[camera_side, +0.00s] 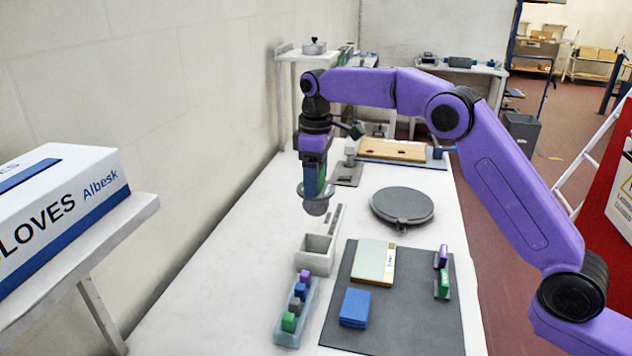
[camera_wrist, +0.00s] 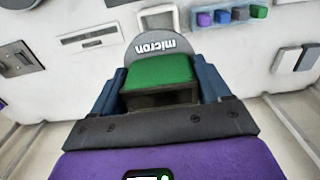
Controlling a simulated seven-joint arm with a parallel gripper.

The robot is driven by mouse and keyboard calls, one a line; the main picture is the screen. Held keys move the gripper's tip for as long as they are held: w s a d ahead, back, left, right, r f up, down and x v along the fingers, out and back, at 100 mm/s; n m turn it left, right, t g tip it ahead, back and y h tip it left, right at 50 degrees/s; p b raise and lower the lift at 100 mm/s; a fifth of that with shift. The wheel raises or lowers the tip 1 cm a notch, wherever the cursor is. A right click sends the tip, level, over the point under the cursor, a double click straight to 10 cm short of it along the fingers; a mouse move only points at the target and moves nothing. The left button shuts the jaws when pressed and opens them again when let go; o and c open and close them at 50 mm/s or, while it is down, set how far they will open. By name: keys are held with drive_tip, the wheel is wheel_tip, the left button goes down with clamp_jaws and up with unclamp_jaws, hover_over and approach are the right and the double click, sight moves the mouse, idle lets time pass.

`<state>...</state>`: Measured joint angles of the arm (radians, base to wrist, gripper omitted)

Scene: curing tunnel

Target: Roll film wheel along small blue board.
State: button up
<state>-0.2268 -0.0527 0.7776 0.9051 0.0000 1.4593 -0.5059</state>
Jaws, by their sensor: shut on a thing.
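My gripper (camera_side: 316,184) is shut on the green handle of the film wheel, high over the left part of the white table. The wheel's grey disc (camera_side: 317,206) hangs below the fingers, apart from the table. In the wrist view the green handle (camera_wrist: 158,70) sits between the fingers, and the grey disc (camera_wrist: 160,46) is marked "micron". The small blue board (camera_side: 355,307) lies flat on the dark grey mat (camera_side: 400,325), to the right of and nearer the camera than my gripper.
A grey bin (camera_side: 315,262) and a rack (camera_side: 293,331) of coloured blocks stand left of the mat. A pale green board (camera_side: 373,260) and a small holder (camera_side: 442,285) with purple and green pieces are on the mat. A round grey plate (camera_side: 402,204) lies behind.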

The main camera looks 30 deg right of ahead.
drive_tip(key=shift+r, duration=1.55)
drive_tip(key=shift+d, duration=0.1)
drive_tip(key=s+d+f+m, duration=0.3)
drive_tip(key=d+f+m, duration=1.2)
drive_tip(key=m, duration=0.3)
drive_tip(key=shift+s+d+f, duration=0.15)
drive_tip(key=shift+d+f, duration=0.05)
drive_tip(key=shift+f, duration=0.25)
drive_tip(key=shift+f, duration=0.4)
idle(0.7)
drive_tip(key=shift+s+a, duration=0.1)
